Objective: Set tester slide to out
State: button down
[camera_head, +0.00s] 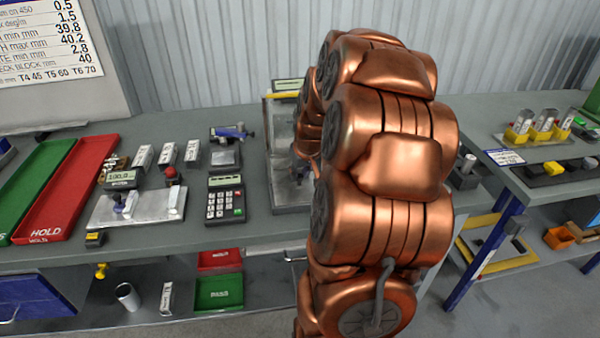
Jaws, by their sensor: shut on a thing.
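The tester (291,199) is a tall grey frame on a flat base, with a yellow bar near its top and a small display above, on the grey bench. My copper arm stands in front of it and covers its right side. My gripper (299,166) shows only as a small dark part at the tester, beside the arm's wrist. It is shut on the tester slide, low in the frame. The fingertips and most of the slide are hidden, so the slide's position cannot be read.
Left of the tester are a keypad (226,199), a small gauge with a blue lever (231,133), and a metal plate fixture (137,207). A red HOLD tray (66,190) and a green tray (33,185) lie further left. A second bench (540,180) stands right.

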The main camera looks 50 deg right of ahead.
jog(key=shift+s, duration=0.1)
jog(key=s+a+b, duration=0.2)
jog(key=s+b, duration=0.1)
jog(key=shift+s+a+f, duration=0.1)
jog(key=shift+s+a, duration=0.05)
jog(key=shift+a, duration=0.2)
jog(key=shift+s+a+b, duration=1)
jog(key=shift+s+a, duration=0.05)
jog(key=shift+s, duration=0.3)
jog(key=shift+s+a+b, duration=0.95)
jog(key=shift+s+a, duration=0.05)
jog(key=shift+s, duration=0.35)
jog(key=c, duration=0.9)
grip_release()
jog(key=shift+s+a, duration=0.1)
jog(key=shift+c, duration=0.2)
jog(key=shift+r, duration=0.2)
jog(key=v, duration=1.2)
